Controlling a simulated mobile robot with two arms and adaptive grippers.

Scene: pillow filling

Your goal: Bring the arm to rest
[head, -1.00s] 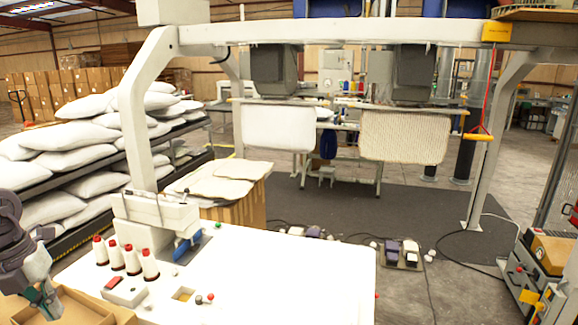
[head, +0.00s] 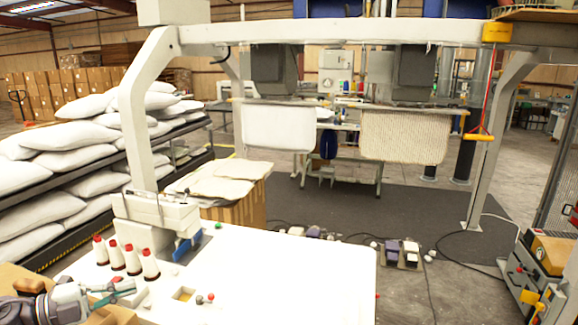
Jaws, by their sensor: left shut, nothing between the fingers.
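My left gripper (head: 124,287) is low at the left in the head view, its arm coming in from the left edge. It is shut and empty, its fingers pointing right over the near left part of the white table (head: 285,275). The fingertips show in front of the small white box on the table, close to the red-topped thread cones (head: 133,260). An open cardboard box (head: 100,316) lies partly behind and below the gripper. My right gripper is out of view.
A white sewing machine (head: 155,215) stands at the table's back left. Pillow racks (head: 70,195) are at the left. Two pillow covers, one white (head: 277,127) and one beige (head: 404,136), hang from the frame. The table's right part is clear.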

